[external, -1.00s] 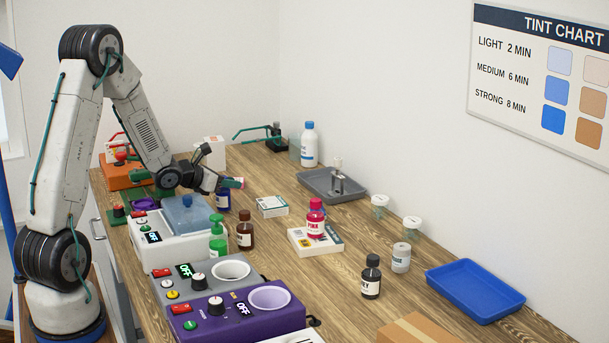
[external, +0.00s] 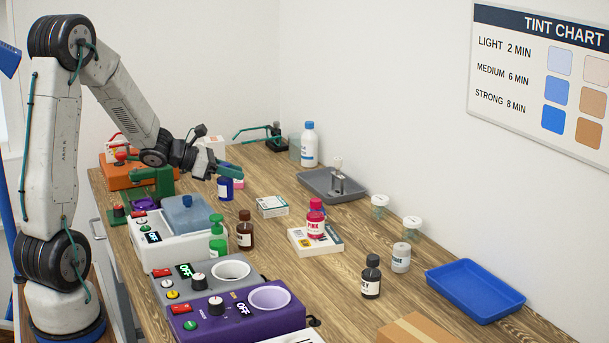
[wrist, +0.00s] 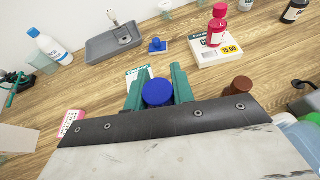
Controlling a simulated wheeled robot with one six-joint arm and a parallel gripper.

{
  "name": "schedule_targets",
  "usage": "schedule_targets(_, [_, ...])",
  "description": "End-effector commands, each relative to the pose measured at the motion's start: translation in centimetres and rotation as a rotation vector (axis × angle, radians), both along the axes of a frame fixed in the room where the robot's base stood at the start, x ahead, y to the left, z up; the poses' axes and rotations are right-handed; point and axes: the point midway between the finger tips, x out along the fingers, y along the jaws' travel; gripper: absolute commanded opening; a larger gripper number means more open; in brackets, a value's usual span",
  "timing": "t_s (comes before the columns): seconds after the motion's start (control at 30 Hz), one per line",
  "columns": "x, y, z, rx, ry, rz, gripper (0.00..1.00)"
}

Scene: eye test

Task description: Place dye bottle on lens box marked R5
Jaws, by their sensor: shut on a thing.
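My gripper (external: 228,172) is shut on a dark blue dye bottle (external: 225,188) with a pale label, held upright near the far middle of the bench. In the wrist view the bottle's blue cap (wrist: 158,92) sits between the two green fingers; its body is hidden. A white lens box with a teal label (external: 272,207) lies flat to the right of the bottle, partly hidden by the fingers in the wrist view (wrist: 137,74). Another lens box (external: 301,243) carries a pink bottle (external: 316,222). A pink-ended box (external: 238,183) is just behind my gripper. I cannot read R5 on any box.
A brown bottle (external: 245,232) and green pump bottle (external: 217,240) stand in front of the held bottle. A grey tray (external: 318,183) and white-blue bottle (external: 309,145) are behind. Dark bottle (external: 371,280) and blue tray (external: 475,291) are at right. Bare wood surrounds the teal-labelled box.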

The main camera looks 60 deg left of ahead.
Motion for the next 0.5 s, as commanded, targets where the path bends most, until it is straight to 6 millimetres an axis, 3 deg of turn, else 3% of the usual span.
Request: schedule_targets(0.5, [12.6, 3.3, -1.2, -0.004, -0.002, 0.0, 0.0])
